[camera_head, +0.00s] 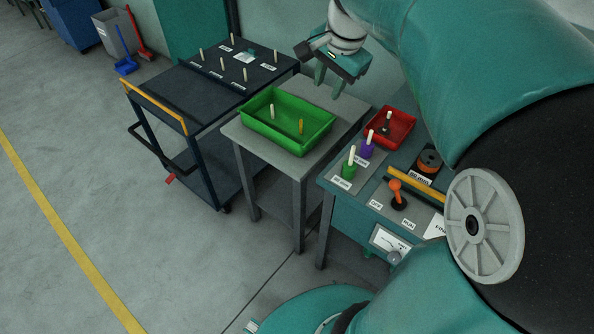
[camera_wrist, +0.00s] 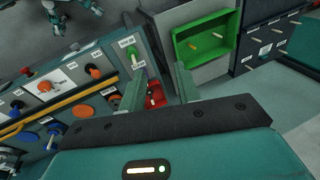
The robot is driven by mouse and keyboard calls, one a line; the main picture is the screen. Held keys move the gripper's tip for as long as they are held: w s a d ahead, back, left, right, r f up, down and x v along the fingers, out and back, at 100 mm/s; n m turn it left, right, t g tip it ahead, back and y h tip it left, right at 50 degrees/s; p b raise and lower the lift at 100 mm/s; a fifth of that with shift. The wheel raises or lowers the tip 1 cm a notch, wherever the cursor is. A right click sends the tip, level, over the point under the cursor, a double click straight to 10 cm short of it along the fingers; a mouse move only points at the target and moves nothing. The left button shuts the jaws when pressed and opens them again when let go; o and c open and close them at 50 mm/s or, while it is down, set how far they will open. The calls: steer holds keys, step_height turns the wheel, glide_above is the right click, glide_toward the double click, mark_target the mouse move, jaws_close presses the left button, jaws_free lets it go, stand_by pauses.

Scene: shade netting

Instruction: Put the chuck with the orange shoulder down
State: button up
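My gripper (camera_head: 330,78) is open in the head view, with nothing seen between its fingers. It hangs above and behind the green tray and the bench. In the wrist view its two fingers (camera_wrist: 160,88) stand apart, with the red bin (camera_wrist: 152,104) behind the gap. An orange round piece with a dark centre (camera_head: 429,160) sits at the back of the bench, right of the red bin (camera_head: 405,129). I cannot tell whether it is the chuck with the orange shoulder. A dark piece with a pale top (camera_head: 386,124) stands in the red bin.
The green tray (camera_head: 262,128) holds a pale peg and an orange-yellow peg. An orange-knobbed lever (camera_head: 398,194) is in front. A dark cart (camera_head: 205,85) with several pegs stands left.

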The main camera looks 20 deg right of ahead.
steer(key=s+a+f+n+t, duration=0.1)
steer(key=s+a+f+n, duration=0.1)
steer(key=s+a+n, duration=0.4)
steer(key=s+a+f+n+t, duration=0.1)
steer(key=s+a+f+n, duration=0.1)
steer(key=s+a+n, duration=0.5)
steer(key=s+a, duration=0.1)
steer(key=s, duration=0.1)
steer(key=shift+s+f, duration=0.3)
steer(key=shift+f, duration=0.05)
